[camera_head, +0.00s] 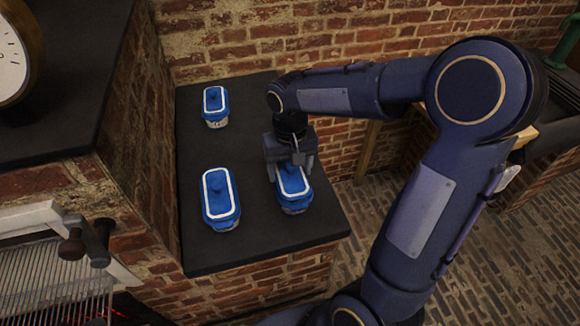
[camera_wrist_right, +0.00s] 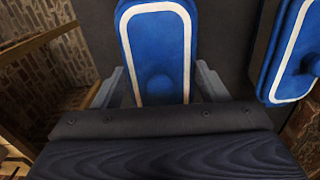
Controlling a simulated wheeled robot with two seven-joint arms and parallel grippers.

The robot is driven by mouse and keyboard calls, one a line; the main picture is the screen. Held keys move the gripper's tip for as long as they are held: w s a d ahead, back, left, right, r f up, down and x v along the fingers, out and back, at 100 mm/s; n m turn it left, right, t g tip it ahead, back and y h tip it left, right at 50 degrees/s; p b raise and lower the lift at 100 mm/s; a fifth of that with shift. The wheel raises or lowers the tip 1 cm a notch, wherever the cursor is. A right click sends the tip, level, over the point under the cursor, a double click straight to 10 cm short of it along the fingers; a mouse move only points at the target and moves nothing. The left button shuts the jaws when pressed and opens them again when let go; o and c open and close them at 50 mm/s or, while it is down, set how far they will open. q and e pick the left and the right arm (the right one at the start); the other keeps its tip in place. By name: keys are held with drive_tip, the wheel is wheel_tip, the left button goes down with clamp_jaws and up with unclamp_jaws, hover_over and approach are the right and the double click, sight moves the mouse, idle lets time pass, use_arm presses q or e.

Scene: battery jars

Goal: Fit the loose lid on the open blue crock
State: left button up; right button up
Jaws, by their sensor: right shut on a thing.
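My right gripper (camera_head: 290,168) points down over the front right blue crock (camera_head: 296,208). It is shut on the blue lid (camera_head: 293,181), which has a white band near its rim. In the right wrist view the lid (camera_wrist_right: 158,45) lies between the two fingers, one along each long side, with its round knob near the palm. The lid lies over the crock's mouth and looks roughly lined up with it. Whether it is fully seated cannot be told, as the gripper hides its far part. My left gripper is not in view.
Two other blue crocks with lids on stand on the dark counter (camera_head: 255,253): one at front left (camera_head: 220,197), one at the back (camera_head: 215,106). The front left one's lid also shows in the right wrist view (camera_wrist_right: 282,50). A brick wall (camera_head: 300,35) stands behind.

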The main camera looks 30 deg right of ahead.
drive_tip(key=shift+f+b, duration=0.35)
drive_tip(key=shift+f, duration=0.1)
drive_tip(key=shift+s+f, duration=0.1)
drive_tip(key=shift+f, duration=0.05)
drive_tip(key=shift+a, duration=0.1)
drive_tip(key=o, duration=1.1)
drive_tip(key=shift+s+f, duration=0.1)
drive_tip(key=shift+f, duration=0.1)
